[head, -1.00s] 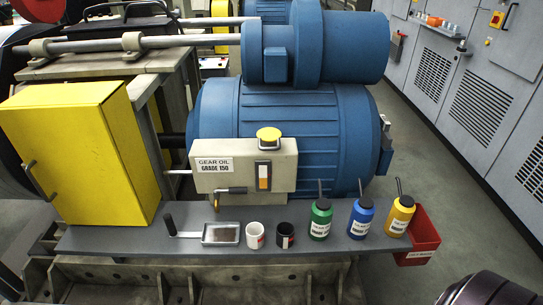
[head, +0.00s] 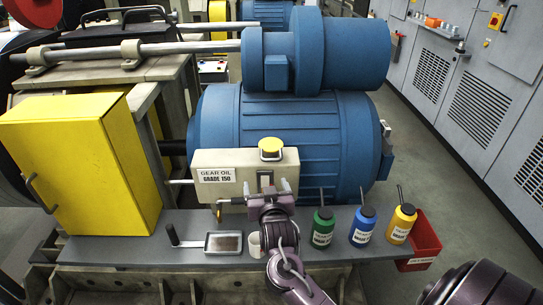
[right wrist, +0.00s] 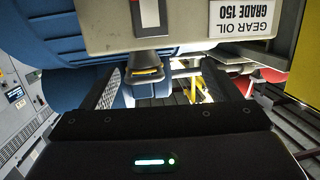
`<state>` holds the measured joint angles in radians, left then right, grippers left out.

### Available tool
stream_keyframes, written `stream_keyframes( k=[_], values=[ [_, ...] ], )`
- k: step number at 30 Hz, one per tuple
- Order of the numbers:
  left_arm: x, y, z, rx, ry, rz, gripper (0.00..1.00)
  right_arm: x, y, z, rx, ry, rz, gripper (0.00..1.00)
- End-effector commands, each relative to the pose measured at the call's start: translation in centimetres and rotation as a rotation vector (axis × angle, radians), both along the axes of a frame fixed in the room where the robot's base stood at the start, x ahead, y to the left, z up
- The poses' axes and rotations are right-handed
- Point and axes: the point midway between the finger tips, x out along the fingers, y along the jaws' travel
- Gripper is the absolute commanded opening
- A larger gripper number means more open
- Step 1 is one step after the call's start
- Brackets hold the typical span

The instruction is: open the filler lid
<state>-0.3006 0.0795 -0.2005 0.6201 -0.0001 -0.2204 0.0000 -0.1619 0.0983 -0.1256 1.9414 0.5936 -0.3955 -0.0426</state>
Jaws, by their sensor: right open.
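The yellow round filler lid (head: 271,146) sits shut on top of the beige gear oil box (head: 215,160), in front of the blue motor. In the right wrist view, which is upside down, the lid (right wrist: 147,72) shows on its dark neck, between the fingers in the picture and beyond them. My right gripper (head: 270,188) is open and empty in front of the box, below the lid in the head view. In the right wrist view its two fingers (right wrist: 165,85) stand wide apart, not touching the lid. My left gripper is not in view.
A grey shelf (head: 130,250) below the box carries a tray (head: 223,242), a white cup (head: 255,245) partly behind my arm, and green (head: 323,228), blue (head: 362,228) and yellow (head: 400,225) bottles. A red bin (head: 425,243) hangs at its right end. A yellow cabinet (head: 80,165) stands left.

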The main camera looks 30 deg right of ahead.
Motion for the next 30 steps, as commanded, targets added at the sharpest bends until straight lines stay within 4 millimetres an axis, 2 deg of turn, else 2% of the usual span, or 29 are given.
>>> stream_keyframes(
  k=[3, 8, 21, 30],
  values=[
    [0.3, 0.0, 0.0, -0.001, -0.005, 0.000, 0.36, 0.9, -1.7, 1.6, -0.052, -0.098, -0.070, 0.83],
    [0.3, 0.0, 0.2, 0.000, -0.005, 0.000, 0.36, 1.6, -3.0, 2.8, -0.093, -0.163, -0.116, 0.83],
    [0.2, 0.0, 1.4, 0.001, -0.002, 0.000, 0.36, 6.9, -6.3, 2.9, -0.096, -0.166, -0.118, 0.83],
    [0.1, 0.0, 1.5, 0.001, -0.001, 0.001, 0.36, 7.8, -7.0, 2.7, -0.093, -0.166, -0.118, 0.83]
  ],
)
